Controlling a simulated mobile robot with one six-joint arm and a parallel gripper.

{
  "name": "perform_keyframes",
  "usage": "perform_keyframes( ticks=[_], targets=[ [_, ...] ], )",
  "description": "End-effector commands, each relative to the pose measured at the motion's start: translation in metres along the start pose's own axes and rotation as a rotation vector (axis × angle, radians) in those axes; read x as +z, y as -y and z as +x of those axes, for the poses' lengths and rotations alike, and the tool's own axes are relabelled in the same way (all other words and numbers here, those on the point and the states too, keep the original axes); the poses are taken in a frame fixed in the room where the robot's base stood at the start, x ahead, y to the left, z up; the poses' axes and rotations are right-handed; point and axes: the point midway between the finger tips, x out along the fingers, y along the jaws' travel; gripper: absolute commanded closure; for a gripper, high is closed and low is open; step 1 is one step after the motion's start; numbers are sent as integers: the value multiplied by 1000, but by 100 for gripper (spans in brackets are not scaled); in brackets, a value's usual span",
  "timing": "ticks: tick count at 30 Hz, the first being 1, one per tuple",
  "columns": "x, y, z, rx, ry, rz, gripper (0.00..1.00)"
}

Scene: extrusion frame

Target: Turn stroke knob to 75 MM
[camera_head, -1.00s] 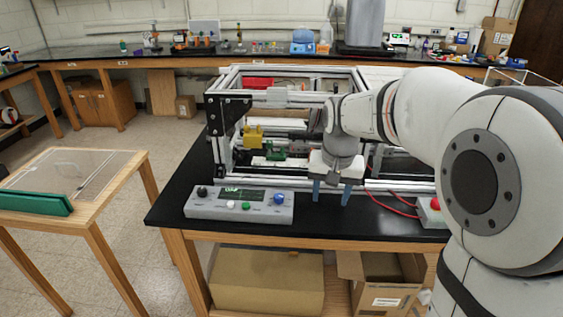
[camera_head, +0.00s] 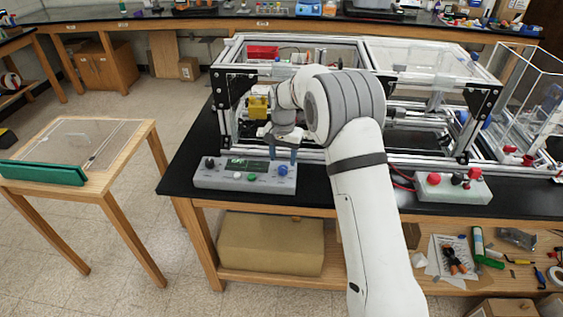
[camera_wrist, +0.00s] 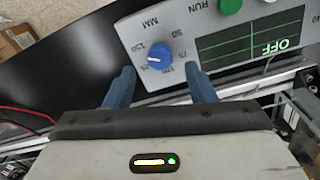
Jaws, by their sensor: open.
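The blue stroke knob (camera_head: 283,170) is at the right end of the grey control panel (camera_head: 215,182) on the black bench. In the wrist view the knob (camera_wrist: 159,55) has a white pointer line and a ring of numbers, with 50, 75 and 150 partly readable and "MM" beside it. The pointer slants toward the lower left; its exact number is too small to tell. My gripper (camera_head: 282,153) is open just above and behind the knob. In the wrist view its blue fingers (camera_wrist: 160,74) are spread below the knob, apart from it.
The panel's dark display (camera_wrist: 250,45) reads OFF; a green button (camera_head: 251,177) and a black knob (camera_head: 210,163) sit on the panel. The extrusion frame (camera_head: 340,157) stands close behind. A box with red buttons (camera_head: 440,190) is to the right.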

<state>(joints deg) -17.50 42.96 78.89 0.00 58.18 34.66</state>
Motion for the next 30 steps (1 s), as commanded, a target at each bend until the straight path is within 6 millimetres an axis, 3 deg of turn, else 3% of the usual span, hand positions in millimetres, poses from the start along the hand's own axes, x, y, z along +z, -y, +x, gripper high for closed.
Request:
perform_keyframes(
  ticks=[7,17,30],
  targets=[
    [1,0,30,1,1,-1,50],
    [1,0,37,0,0,-2,50],
    [1,1,36,0,-1,-3,84]
  ],
)
